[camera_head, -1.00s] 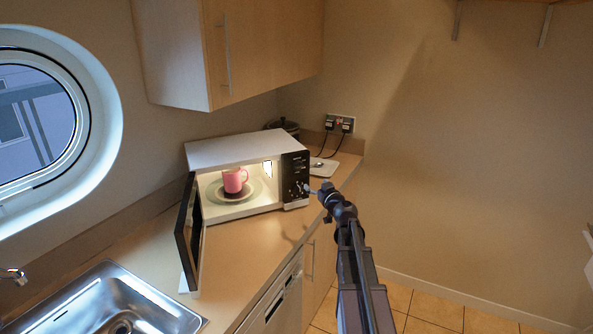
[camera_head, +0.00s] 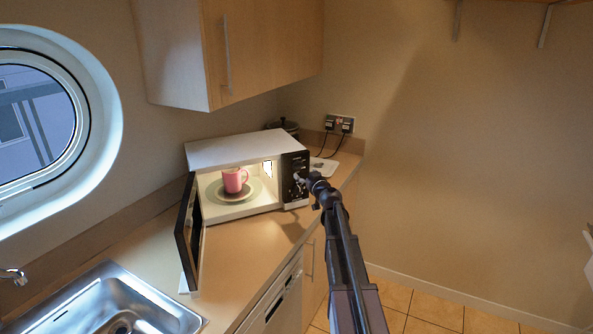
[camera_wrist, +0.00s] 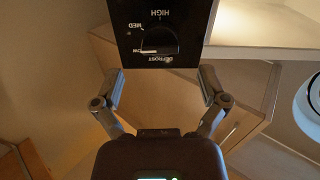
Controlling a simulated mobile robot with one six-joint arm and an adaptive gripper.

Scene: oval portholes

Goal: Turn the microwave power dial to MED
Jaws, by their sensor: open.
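The microwave (camera_head: 235,150) stands on the counter with its door (camera_head: 188,230) swung open. Its black control panel (camera_head: 294,165) is on the right side of the front. In the wrist view the dark power dial (camera_wrist: 160,42) shows upside down, with HIGH, MED, LOW and DEFROST printed around it. I cannot tell its exact setting. My gripper (camera_wrist: 161,76) is open, its fingers spread wide to either side of the dial's lower area, holding nothing. In the head view my gripper (camera_head: 304,180) is close in front of the panel; contact cannot be told.
A pink mug (camera_head: 234,180) stands on a plate inside the lit microwave. A steel sink (camera_head: 105,300) lies at the lower left. A dark pot (camera_head: 285,126) and wall sockets (camera_head: 340,124) are behind. A cabinet (camera_head: 260,45) hangs above. The floor at right is free.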

